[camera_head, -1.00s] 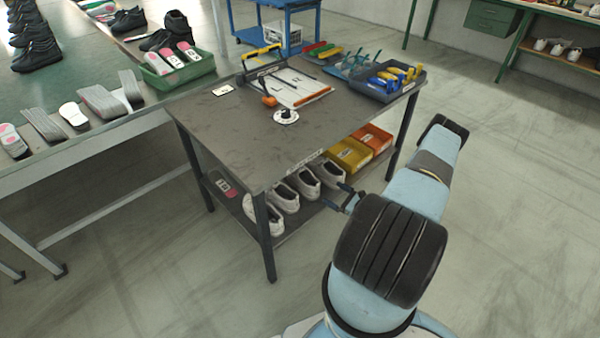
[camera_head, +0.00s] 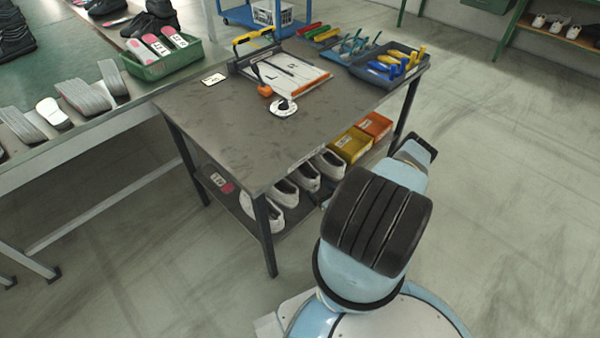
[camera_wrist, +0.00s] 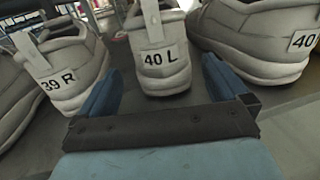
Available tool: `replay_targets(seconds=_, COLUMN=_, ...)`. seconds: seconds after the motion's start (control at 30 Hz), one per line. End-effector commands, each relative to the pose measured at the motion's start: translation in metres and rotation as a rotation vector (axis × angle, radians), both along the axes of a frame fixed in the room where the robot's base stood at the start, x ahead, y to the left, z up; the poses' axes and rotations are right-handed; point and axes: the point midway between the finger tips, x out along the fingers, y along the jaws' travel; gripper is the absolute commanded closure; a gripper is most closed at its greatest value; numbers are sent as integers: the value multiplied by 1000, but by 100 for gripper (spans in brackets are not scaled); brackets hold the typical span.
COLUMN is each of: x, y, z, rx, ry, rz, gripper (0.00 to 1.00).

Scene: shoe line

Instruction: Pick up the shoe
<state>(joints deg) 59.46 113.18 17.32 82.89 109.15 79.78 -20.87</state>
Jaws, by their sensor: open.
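Several light grey shoes stand in a row on the lower shelf of the table. In the wrist view the shoe labelled 40 L (camera_wrist: 160,60) is straight ahead, its heel facing me. A shoe labelled 39 R (camera_wrist: 62,72) is to its left, and one labelled 40 (camera_wrist: 262,42) is to its right, the rest of that label cut off. My gripper (camera_wrist: 162,88) is open, with its blue fingers on either side of the 40 L heel's lower front. I cannot tell whether they touch it. In the head view the shoes (camera_head: 285,192) show partly, and my arm hides the gripper.
The table top (camera_head: 215,125) is above the shelf (camera_head: 238,205), with a table leg (camera_head: 265,235) at the near corner. A yellow bin (camera_head: 352,144) and an orange bin (camera_head: 375,125) stand behind the shoes. Open floor lies to the right.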

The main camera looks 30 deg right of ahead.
Motion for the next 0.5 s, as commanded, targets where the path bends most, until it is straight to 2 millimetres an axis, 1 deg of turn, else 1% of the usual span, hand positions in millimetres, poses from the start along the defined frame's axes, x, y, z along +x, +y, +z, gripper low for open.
replay_targets(seconds=0.03, x=6, y=2, z=0, rx=-1, ry=-1, rz=2, gripper=0)
replay_targets(seconds=0.1, x=12, y=3, z=0, rx=-1, ry=0, rz=2, gripper=0)
replay_targets(seconds=0.37, x=23, y=4, z=0, rx=-1, ry=0, rz=1, gripper=0)
replay_targets(seconds=0.5, x=40, y=7, z=0, rx=-1, ry=-1, rz=3, gripper=0)
